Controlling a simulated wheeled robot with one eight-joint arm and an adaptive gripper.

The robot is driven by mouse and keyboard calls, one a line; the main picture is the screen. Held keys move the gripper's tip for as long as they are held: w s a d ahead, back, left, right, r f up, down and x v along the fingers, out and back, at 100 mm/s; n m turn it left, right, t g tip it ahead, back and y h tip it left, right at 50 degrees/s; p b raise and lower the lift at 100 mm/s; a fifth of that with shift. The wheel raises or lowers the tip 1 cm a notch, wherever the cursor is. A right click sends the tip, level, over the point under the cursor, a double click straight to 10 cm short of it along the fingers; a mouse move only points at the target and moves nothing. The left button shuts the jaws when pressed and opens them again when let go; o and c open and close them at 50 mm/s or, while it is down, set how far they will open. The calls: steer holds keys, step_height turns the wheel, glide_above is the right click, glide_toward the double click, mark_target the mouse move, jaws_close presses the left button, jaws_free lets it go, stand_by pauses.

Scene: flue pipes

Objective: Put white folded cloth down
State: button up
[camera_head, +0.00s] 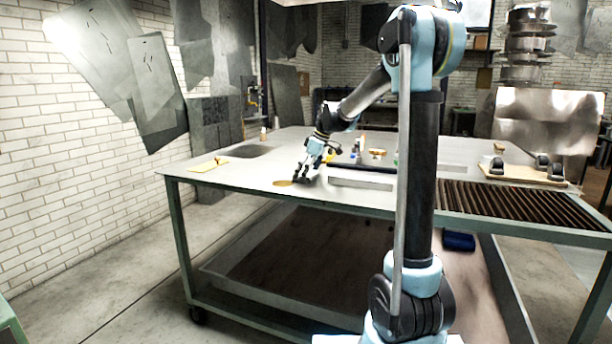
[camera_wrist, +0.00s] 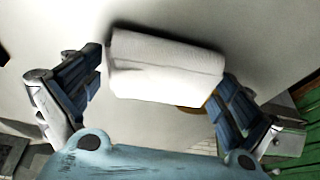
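The white folded cloth (camera_wrist: 165,68) fills the space between the two fingertips of my gripper (camera_wrist: 163,72) in the wrist view. The left fingertip meets its left end and the right fingertip its right end, so my gripper appears shut on it. A dark shadow lies on the pale tabletop around the cloth. In the head view my gripper (camera_head: 302,178) points down, low over the near left part of the worktable (camera_head: 232,175). I cannot make out the cloth there, and any gap beneath it is unclear.
A brown round piece (camera_head: 283,183) lies beside my gripper. A yellow cloth-like piece (camera_head: 208,164) lies further left. Bottles and small items (camera_head: 357,150) stand behind a shallow recess. A board with dark fittings (camera_head: 522,172) is at right. The tabletop between the yellow piece and my gripper is clear.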

steer(key=shift+r, duration=0.1)
steer(key=v, duration=1.2)
